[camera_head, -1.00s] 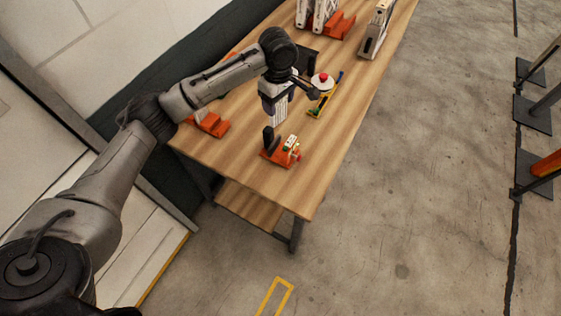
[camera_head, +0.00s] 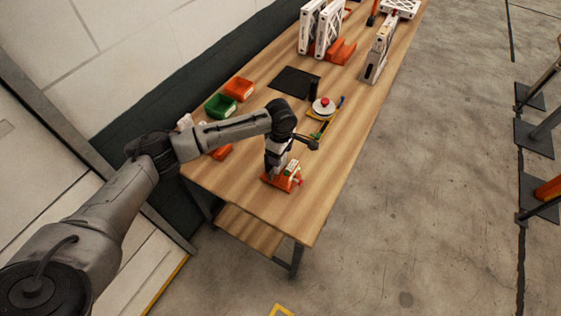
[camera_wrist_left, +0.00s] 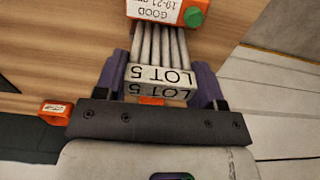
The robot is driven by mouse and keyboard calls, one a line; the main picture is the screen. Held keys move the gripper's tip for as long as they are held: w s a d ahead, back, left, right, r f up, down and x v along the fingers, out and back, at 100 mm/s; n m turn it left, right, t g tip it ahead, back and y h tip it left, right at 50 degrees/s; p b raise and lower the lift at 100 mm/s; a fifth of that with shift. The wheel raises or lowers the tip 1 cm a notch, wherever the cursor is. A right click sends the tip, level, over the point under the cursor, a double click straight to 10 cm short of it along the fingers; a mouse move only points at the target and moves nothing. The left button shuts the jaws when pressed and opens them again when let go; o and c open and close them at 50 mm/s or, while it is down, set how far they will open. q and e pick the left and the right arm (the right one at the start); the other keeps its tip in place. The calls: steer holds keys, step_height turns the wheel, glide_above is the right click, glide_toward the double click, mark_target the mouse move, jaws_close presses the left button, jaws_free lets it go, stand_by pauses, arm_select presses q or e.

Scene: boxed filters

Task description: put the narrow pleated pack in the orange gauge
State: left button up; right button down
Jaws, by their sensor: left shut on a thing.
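The orange gauge (camera_head: 286,187) lies near the front end of the wooden table, with a white label and a green knob. In the left wrist view its label (camera_wrist_left: 155,13) reads "GOOD", and the green knob is beside it. My left gripper (camera_head: 276,168) is low, right at the gauge. The left wrist view shows its purple fingers (camera_wrist_left: 167,78) shut on the narrow pleated pack (camera_wrist_left: 158,76), marked "LOT 5". The pack's pale pleats run up to the gauge label. How deep the pack sits in the gauge is hidden. My right gripper is out of view.
A green bin (camera_head: 220,106) and an orange bin (camera_head: 239,88) stand at the table's left edge. A red button on a round pale base (camera_head: 323,108) is behind the gauge. A dark mat (camera_head: 294,83) and large white filters (camera_head: 326,30) are farther back. The table's right front is clear.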

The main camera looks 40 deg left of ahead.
arm_select(q)
steer(key=shift+f, duration=2.4)
steer(key=o, duration=0.9)
steer(key=shift+f, duration=0.1)
